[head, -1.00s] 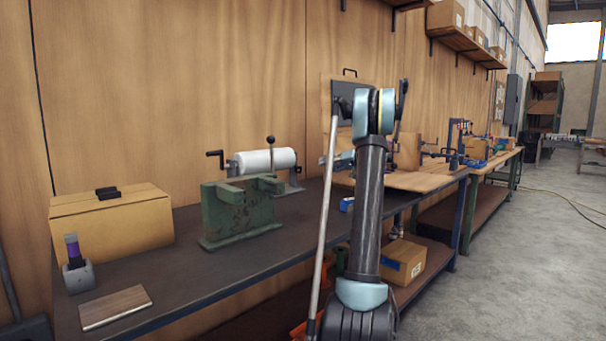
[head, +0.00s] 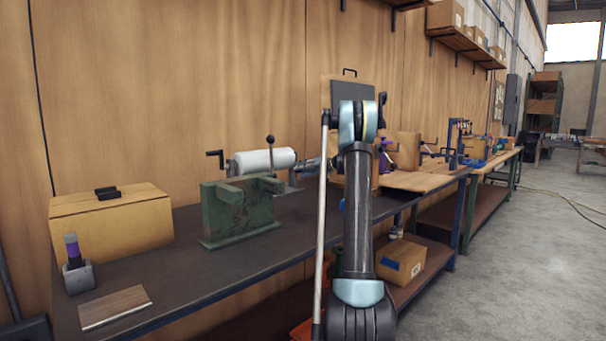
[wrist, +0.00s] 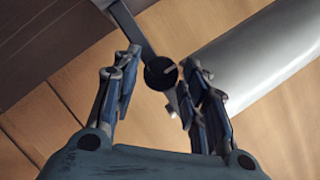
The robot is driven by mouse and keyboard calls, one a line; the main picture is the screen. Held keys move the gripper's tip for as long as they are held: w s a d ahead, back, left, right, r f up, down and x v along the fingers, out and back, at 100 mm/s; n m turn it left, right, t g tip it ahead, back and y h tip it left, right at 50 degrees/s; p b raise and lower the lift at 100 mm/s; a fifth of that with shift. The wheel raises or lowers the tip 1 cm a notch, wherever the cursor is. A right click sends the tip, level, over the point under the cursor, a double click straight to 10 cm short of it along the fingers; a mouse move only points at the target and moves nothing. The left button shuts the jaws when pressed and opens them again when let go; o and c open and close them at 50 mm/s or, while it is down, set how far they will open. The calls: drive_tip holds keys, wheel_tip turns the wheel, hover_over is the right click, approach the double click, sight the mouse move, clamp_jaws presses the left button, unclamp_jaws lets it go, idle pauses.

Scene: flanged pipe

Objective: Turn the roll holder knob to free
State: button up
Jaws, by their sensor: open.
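The roll holder carries a white roll (head: 262,161) and stands on the bench behind a green vise-like block. A black ball-topped lever (head: 270,140) rises at its right part, and a crank is at its left end. In the wrist view a round black knob (wrist: 160,73) with a light line on its face sits by a grey metal bar, with the white roll (wrist: 255,60) to the right. My gripper (wrist: 160,61) is open, its two fingers on either side of the knob with visible gaps. In the head view it is near the holder's right end (head: 308,166).
The green block (head: 238,212) stands in front of the roll. A yellow box (head: 112,222), a purple-topped item in a grey stand (head: 75,265) and a wooden plate (head: 115,306) are at the left. The dark bench top (head: 200,270) between is clear.

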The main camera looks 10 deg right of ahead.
drive_tip(key=shift+c, duration=0.6)
drive_tip(key=c, duration=0.7)
drive_tip(key=shift+o, duration=0.2)
drive_tip(key=shift+m, duration=0.3)
drive_tip(key=m, duration=0.1)
drive_tip(key=m+y, duration=0.2)
drive_tip(key=shift+w+d+f+m, duration=0.1)
drive_tip(key=shift+d+f+m, duration=0.05)
drive_tip(key=shift+f+m, duration=0.15)
drive_tip(key=m+y, duration=0.1)
drive_tip(key=m, duration=0.2)
drive_tip(key=m+y, duration=0.1)
drive_tip(key=m, duration=0.1)
drive_tip(key=shift+f+m+t+y, duration=0.2)
drive_tip(key=shift+m+t+y, duration=0.1)
drive_tip(key=shift+m+t, duration=0.1)
